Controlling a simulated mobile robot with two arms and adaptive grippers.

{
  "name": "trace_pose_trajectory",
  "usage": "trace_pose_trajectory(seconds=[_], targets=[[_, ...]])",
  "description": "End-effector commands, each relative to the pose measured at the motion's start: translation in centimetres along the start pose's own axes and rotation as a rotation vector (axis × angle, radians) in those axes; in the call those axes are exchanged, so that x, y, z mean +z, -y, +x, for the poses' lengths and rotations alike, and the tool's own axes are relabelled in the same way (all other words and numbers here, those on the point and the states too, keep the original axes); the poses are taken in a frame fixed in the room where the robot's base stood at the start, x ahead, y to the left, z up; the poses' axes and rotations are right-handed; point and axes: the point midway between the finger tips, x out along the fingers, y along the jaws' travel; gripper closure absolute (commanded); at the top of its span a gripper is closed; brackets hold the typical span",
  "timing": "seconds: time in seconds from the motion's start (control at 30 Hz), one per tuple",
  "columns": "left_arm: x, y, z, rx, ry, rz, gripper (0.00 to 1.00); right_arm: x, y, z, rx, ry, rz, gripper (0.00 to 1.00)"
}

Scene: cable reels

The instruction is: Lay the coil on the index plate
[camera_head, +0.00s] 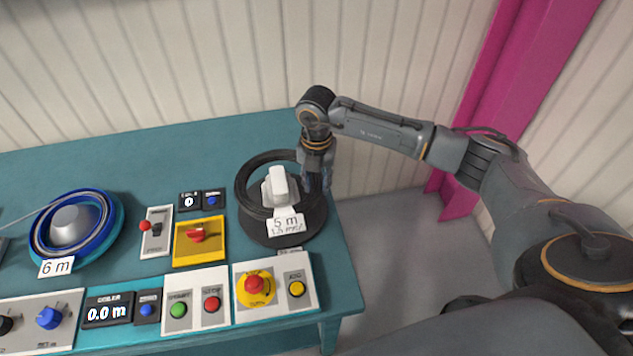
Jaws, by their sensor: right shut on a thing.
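The black coil (243,190) is a ring with a white label reading 5 m at its front. My right gripper (317,185) is shut on the coil's right side, fingers pointing down. The dark round plate (277,238), which looks like the index plate, lies on the bench under the coil. A white hub (279,187) shows inside the ring. The coil sits shifted toward the back of the plate, seemingly raised over it. Whether any part touches the plate, I cannot tell. The gripper hides the coil's right side. My left gripper is not in view.
A blue coil (44,232) labelled 6 m lies around a grey hub at the left. Several switches and button panels, including a red emergency button (254,285), line the front of the teal bench (130,145). The bench's right edge is close to the plate; the back is clear.

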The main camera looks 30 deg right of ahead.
Motion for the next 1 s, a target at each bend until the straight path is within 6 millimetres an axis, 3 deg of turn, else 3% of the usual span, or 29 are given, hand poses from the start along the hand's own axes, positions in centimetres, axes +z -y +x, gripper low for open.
trace_pose_trajectory(seconds=[0.33, 1.0], targets=[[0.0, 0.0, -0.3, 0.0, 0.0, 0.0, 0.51, 0.1, -0.1, -0.5, 0.004, 0.002, 0.0, 1.0], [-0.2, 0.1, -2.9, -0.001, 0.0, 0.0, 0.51, 0.1, -0.1, -4.4, 0.004, 0.002, 0.001, 1.0]])
